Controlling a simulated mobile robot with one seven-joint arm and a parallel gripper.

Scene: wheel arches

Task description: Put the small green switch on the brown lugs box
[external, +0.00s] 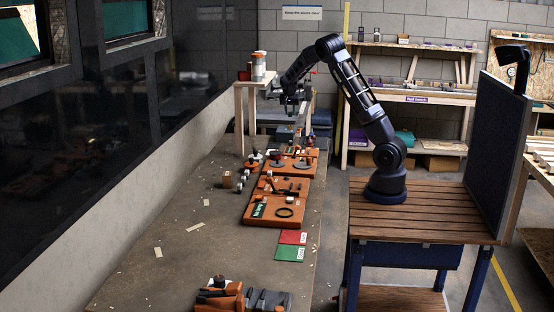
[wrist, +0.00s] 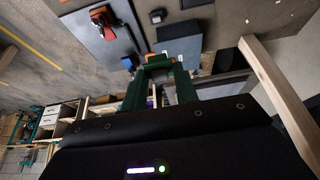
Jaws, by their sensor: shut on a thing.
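My gripper (external: 292,92) is raised over the far end of the grey bench, near the small wooden stand. In the wrist view my gripper (wrist: 155,76) has its fingers closed on a small green piece (wrist: 156,68), which looks like the small green switch; its outline merges with the green fingers. In the external view the held piece is too small to make out.
Orange boards (external: 268,210) with dark parts lie along the bench's right side. Red (external: 293,237) and green (external: 289,254) cards lie in front. The wooden stand (external: 239,120) holds cans and rises close to my gripper. The bench's left middle is mostly clear.

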